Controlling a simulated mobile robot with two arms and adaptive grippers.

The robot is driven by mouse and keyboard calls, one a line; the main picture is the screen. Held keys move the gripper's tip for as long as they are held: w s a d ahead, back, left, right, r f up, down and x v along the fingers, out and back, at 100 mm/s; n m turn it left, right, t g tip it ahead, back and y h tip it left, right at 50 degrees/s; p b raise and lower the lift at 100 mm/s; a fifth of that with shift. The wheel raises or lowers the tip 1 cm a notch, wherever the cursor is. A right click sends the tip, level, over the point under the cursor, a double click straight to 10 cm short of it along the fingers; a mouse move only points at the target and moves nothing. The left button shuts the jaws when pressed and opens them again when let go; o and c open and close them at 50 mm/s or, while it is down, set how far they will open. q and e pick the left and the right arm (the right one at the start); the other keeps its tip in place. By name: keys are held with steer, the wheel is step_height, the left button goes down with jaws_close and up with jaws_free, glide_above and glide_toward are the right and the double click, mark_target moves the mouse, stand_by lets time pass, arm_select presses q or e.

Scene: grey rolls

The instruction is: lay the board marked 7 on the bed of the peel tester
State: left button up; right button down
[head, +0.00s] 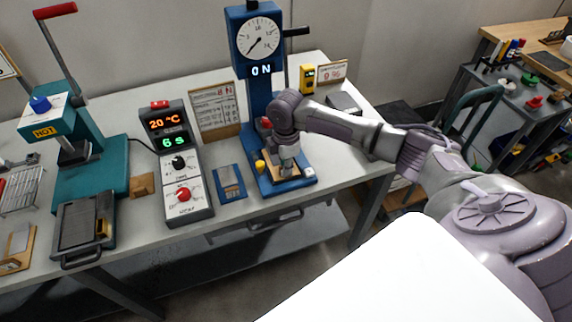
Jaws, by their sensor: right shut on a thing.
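The peel tester is a blue stand with a round dial (258,38) and a display reading 0 N; its blue bed (300,184) lies at its foot. My right gripper (288,170) points down over the bed and is shut on a small tan board (285,187). The board is at the bed, but the gripper hides part of it. I cannot tell whether it rests flat there, and no number is readable on it. My left gripper is out of view.
A control box (178,165) showing 20 °C and 6 s stands left of the tester, with a blue plate (230,183) between them. A teal press marked HOT (75,140) and a dark tray (84,228) are farther left. A yellow meter (307,78) stands behind right.

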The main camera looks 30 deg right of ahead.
steer(key=shift+f, duration=0.15)
steer(key=c, duration=1.2)
jaws_free()
step_height(320, 180, up, 12)
steer(key=shift+r+b, duration=0.15)
steer(key=shift+b, duration=0.35)
